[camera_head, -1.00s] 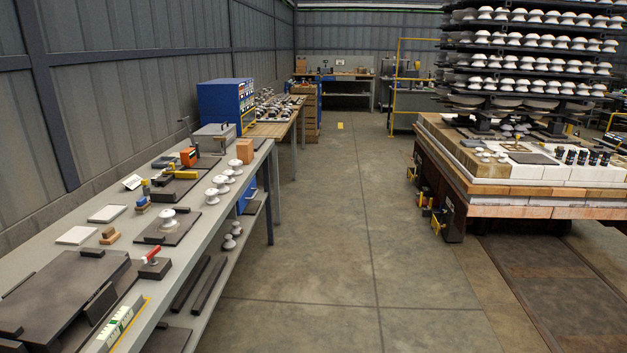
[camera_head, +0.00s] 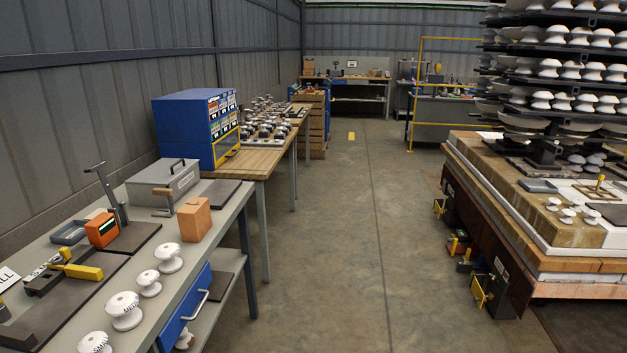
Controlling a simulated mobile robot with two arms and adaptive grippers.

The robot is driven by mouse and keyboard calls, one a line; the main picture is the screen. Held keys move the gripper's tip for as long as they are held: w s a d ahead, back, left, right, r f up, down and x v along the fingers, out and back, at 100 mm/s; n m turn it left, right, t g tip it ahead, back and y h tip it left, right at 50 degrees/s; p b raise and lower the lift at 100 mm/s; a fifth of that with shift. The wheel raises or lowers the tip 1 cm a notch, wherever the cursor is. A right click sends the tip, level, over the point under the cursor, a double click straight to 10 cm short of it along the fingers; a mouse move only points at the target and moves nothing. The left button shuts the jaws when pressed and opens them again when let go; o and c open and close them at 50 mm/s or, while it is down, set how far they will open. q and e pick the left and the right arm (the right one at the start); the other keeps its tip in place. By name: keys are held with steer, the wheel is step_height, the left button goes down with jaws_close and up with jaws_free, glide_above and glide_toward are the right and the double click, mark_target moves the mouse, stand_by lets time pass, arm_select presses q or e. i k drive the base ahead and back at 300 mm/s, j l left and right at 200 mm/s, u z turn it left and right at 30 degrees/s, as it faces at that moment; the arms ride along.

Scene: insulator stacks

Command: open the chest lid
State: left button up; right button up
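A grey metal chest (camera_head: 163,186) stands at the far end of the workbench on the left. Its flat lid (camera_head: 160,172) looks closed and has a dark handle (camera_head: 178,164) on top. A small light label is on its front face, and a brown latch-like piece (camera_head: 164,201) stands at its front. Neither of my grippers is in view.
On the workbench (camera_head: 222,207) are several white insulators (camera_head: 124,311), a wooden block (camera_head: 193,219), an orange device (camera_head: 102,229) and a lever tool (camera_head: 108,195). A blue cabinet (camera_head: 184,128) stands behind. The aisle floor (camera_head: 345,230) is clear; a loaded kiln car (camera_head: 470,180) is at right.

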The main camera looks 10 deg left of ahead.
mark_target(179, 174)
steer(key=i+u, duration=0.15)
steer(key=i, duration=0.35)
steer(key=i+l+u, duration=0.2)
steer(key=i, duration=0.25)
steer(key=i+l+u, duration=0.15)
steer(key=i, duration=0.35)
steer(key=i+l+u, duration=0.2)
steer(key=i, duration=0.25)
